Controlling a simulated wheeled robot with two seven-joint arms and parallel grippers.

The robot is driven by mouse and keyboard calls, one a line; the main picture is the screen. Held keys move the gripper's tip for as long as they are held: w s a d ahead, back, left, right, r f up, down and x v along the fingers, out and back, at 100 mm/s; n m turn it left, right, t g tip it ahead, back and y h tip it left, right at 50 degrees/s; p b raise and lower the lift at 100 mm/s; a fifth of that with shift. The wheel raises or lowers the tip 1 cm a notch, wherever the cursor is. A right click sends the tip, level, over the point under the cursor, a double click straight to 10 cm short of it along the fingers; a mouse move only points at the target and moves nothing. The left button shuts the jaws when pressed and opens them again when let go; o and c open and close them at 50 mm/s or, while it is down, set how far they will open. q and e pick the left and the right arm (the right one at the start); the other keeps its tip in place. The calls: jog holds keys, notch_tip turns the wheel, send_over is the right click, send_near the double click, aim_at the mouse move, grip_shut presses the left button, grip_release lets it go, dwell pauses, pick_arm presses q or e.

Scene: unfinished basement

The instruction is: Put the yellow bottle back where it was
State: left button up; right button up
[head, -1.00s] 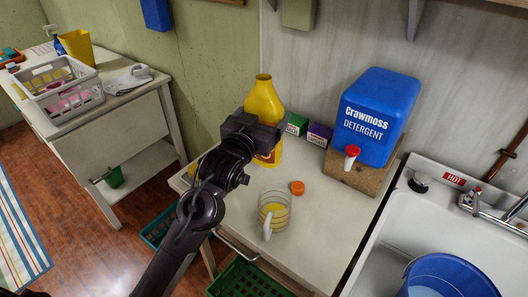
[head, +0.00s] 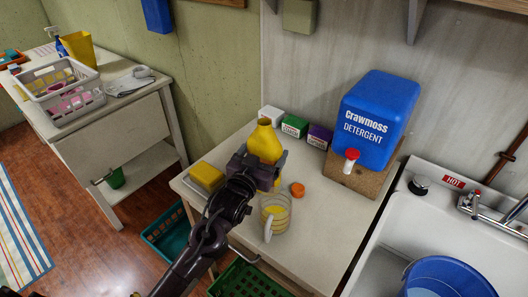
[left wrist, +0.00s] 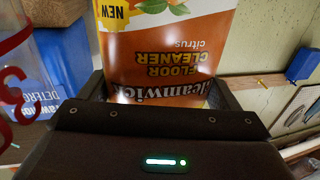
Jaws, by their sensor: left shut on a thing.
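The yellow bottle (head: 264,142) stands about upright over the white side table, with its mouth uncapped. Its citrus floor cleaner label (left wrist: 170,50) fills the middle of the left wrist view, upside down. My left gripper (head: 260,168) is shut around the bottle's body and hides its lower part. I cannot tell whether the base touches the table (head: 325,215). An orange cap (head: 297,190) lies on the table right of the gripper. A clear measuring cup (head: 275,213) with yellow liquid stands just in front. My right gripper is not in view.
A yellow sponge (head: 207,177) lies left of the gripper. White, green (head: 294,126) and purple (head: 319,136) boxes line the wall behind. A blue detergent container (head: 375,118) stands at the right, beside the sink (head: 430,220). The table's front right is clear.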

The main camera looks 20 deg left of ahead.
pick_arm(q)
jog(key=o, duration=1.3)
jog(key=shift+f, duration=0.1)
jog(key=shift+s+a+b, duration=0.2)
jog(key=shift+s+b, duration=0.2)
jog(key=shift+s, duration=1.6)
jog(key=shift+s+a+b, duration=0.25)
jog(key=shift+s+b, duration=0.1)
jog(key=shift+s, duration=1.65)
jog(key=shift+s+a+b, duration=0.2)
jog(key=shift+s+b, duration=0.2)
jog(key=shift+s, duration=1.6)
